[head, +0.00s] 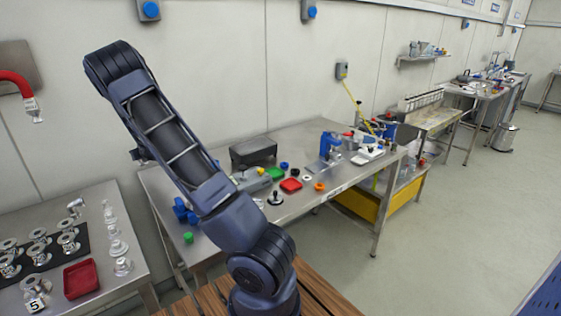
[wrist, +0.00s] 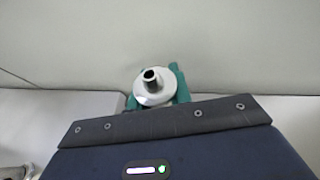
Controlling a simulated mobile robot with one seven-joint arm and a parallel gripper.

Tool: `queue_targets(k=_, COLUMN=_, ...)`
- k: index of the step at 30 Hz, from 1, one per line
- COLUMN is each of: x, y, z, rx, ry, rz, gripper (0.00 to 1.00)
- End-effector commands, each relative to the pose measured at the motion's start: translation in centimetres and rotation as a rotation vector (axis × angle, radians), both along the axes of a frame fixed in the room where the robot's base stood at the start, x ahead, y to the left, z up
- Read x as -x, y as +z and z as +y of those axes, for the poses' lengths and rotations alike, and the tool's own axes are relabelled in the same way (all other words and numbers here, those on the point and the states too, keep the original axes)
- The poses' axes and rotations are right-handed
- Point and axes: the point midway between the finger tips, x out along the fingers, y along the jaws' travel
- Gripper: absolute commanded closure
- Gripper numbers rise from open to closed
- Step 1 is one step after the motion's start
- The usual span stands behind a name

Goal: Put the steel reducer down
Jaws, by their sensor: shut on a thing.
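The steel reducer (wrist: 150,90) is a pale flanged piece with a short, dark-mouthed neck, seen in the wrist view beyond the dark edge of my gripper's housing. My gripper (wrist: 158,84) is shut on it, with teal fingers showing around its flange. The neck's open end faces the camera. A pale wall lies behind the reducer, and it is not clear what is directly beneath it. In the head view my raised arm hides the gripper, and I cannot make out the held reducer there.
A steel table (head: 137,270) at left holds a black mat (head: 44,262) with several steel fittings, a row of flanged pieces and a red tray (head: 82,279). The long workbench (head: 300,140) beyond my arm carries trays and tools. Open floor (head: 430,240) lies at right.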

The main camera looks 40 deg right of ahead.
Motion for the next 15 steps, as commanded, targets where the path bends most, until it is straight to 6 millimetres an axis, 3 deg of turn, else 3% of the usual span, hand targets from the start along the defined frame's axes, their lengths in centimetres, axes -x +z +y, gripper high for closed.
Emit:
queue_targets(k=1, x=0.1, y=0.0, z=-2.2, rx=0.002, ry=-0.037, rz=0.000, gripper=1.00)
queue_targets(k=9, x=0.5, y=0.4, z=-14.0, rx=0.001, ry=-0.192, rz=-0.006, gripper=1.00)
queue_targets(k=15, x=0.6, y=0.7, z=-19.6, rx=-0.002, ry=-0.205, rz=-0.005, gripper=1.00)
